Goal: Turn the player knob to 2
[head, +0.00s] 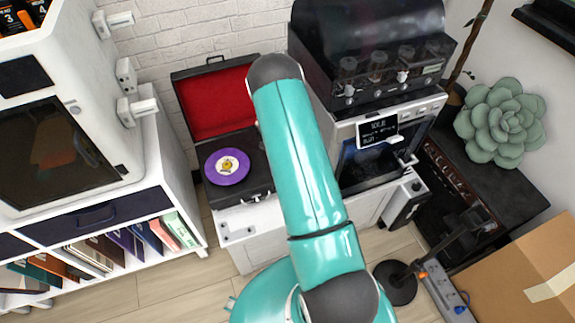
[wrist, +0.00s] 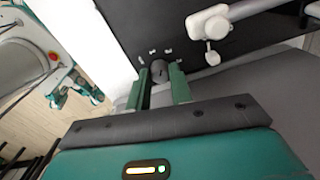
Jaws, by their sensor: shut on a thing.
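The record player (head: 258,187) stands open on a white cabinet in the head view, with a red-lined lid and a purple record (head: 240,158). My arm covers its right part, and hides the knob and my gripper there. In the wrist view the small dark round player knob (wrist: 159,71) sits on the black top of the player, with small white marks around it. My gripper (wrist: 160,78) has its two green fingers on either side of the knob and is shut on it. The marks are too small to read, so I cannot tell the setting.
The player's white tonearm (wrist: 215,24) lies close to the right of my fingers in the wrist view. In the head view a black and silver machine (head: 375,75) stands right of the player. A white shelf unit (head: 165,195) with books stands at left.

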